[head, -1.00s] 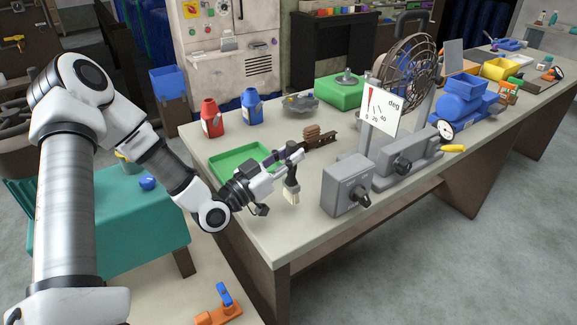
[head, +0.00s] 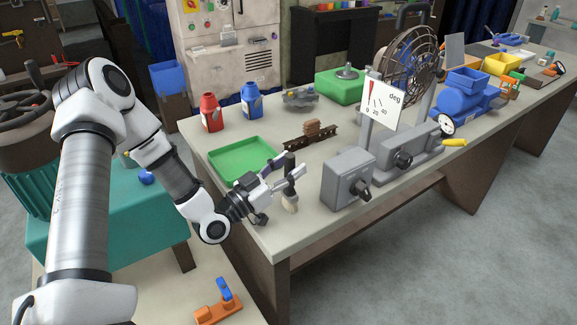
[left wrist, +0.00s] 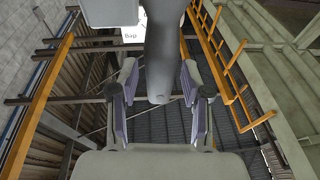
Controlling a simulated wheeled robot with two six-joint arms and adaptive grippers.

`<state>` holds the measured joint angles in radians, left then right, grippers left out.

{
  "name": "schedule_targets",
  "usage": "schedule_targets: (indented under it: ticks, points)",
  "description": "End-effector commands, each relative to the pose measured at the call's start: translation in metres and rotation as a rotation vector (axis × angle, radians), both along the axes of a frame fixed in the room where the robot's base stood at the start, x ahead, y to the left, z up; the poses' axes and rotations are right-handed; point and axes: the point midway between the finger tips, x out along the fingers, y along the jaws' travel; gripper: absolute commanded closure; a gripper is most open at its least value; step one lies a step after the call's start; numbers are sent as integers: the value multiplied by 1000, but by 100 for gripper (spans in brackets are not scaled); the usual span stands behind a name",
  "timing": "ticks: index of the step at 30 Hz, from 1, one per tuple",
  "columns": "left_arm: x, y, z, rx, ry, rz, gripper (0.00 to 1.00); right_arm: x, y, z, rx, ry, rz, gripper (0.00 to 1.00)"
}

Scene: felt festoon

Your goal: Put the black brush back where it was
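The black brush (head: 289,163) is upright near the front left part of the workbench, black handle up and pale bristles down at the tabletop. Whether the bristles bear on the bench is hard to tell. My left gripper (head: 288,170) has its two fingers spread, one on each side of the handle. In the left wrist view the dark handle (left wrist: 164,60) stands between the open fingers (left wrist: 160,95), with a gap on the left and close to the right finger. My right gripper is not in view.
A green tray (head: 213,160) lies left of the brush. A brown rail piece (head: 300,142) is behind it. A grey box with a knob (head: 345,180) stands close on the right, below the gauge sign (head: 381,104). The bench (head: 300,240) is bare in front.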

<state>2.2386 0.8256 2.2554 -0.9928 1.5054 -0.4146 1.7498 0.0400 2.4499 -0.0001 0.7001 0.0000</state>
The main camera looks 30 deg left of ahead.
Motion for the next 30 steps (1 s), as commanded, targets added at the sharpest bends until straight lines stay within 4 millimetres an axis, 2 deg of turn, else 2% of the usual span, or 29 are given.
schedule_targets:
  ticks: [5,8,12,17,26,30]
  points:
    - [0,0,10,0,-1,0,52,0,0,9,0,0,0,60]
    - [-12,5,1,-5,1,5,52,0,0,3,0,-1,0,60]
    - [-34,12,6,-9,0,6,52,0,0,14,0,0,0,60]
    - [-61,20,8,-8,-1,7,52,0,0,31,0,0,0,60]
    - [-111,35,10,-1,3,5,52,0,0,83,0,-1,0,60]
    - [-124,39,5,-1,2,2,52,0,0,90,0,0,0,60]
